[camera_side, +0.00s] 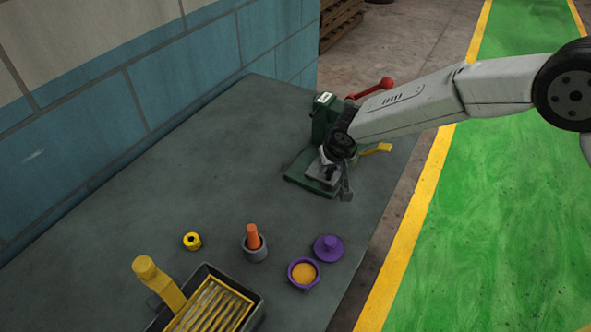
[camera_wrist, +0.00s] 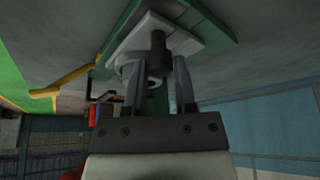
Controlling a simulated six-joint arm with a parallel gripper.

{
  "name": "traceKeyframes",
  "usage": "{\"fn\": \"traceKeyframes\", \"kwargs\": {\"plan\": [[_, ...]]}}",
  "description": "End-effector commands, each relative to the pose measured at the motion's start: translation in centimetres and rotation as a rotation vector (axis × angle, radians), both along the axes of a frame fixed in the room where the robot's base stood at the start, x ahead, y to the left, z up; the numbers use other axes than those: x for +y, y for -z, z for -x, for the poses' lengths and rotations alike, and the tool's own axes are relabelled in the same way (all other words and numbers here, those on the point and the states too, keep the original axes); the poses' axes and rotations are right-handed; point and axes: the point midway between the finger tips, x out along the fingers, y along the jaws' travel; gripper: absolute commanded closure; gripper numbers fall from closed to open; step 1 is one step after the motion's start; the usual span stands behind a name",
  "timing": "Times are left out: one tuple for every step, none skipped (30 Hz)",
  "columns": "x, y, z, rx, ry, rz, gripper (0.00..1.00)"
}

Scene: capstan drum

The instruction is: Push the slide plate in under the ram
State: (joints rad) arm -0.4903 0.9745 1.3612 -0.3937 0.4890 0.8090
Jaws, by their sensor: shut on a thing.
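The green press (camera_side: 323,115) stands near the far end of the dark bench, with its green base (camera_side: 300,177) toward the camera. The pale grey slide plate (camera_side: 318,170) lies on that base, partly covered by my gripper (camera_side: 338,181). In the wrist view the slide plate (camera_wrist: 190,42) shows pale on the green base, with a dark upright knob (camera_wrist: 158,42). My gripper (camera_wrist: 159,65) is shut on this knob, one finger on each side. The ram is mostly hidden behind my arm in the side view, so how far the plate lies under it cannot be told.
A red-ended lever (camera_side: 370,90) and a yellow handle (camera_side: 378,149) stick out by the press.

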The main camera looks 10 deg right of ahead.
Motion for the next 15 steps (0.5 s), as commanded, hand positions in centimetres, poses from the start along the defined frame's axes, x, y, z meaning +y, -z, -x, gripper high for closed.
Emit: {"fn": "traceKeyframes", "kwargs": {"plan": [[-0.8,0.0,-0.9,-0.002,0.006,-0.001,1.0],[-1.3,0.0,-1.3,-0.002,0.006,-0.001,1.0],[-1.9,0.0,-1.9,-0.002,0.006,-0.003,1.0],[-2.4,0.0,-2.4,-0.002,0.007,-0.002,1.0],[-2.9,0.1,-2.9,-0.002,0.007,-0.002,1.0],[-3.5,0.0,-3.5,-0.002,0.006,-0.001,1.0],[-3.9,0.0,-3.9,-0.002,0.006,-0.001,1.0],[-4.2,0.0,-4.2,-0.002,0.006,-0.001,1.0],[-4.6,0.1,-4.6,-0.001,0.005,-0.002,1.0],[-4.8,0.0,-4.8,-0.002,0.004,-0.002,1.0],[-5.0,0.0,-5.0,-0.002,0.004,-0.002,1.0],[-5.2,0.0,-5.2,-0.002,0.001,-0.002,1.0],[-5.3,0.0,-5.2,-0.002,0.001,-0.002,1.0],[-5.3,0.0,-5.3,-0.002,0.001,-0.002,1.0],[-5.4,0.0,-5.3,-0.003,0.001,-0.002,1.0]]}}
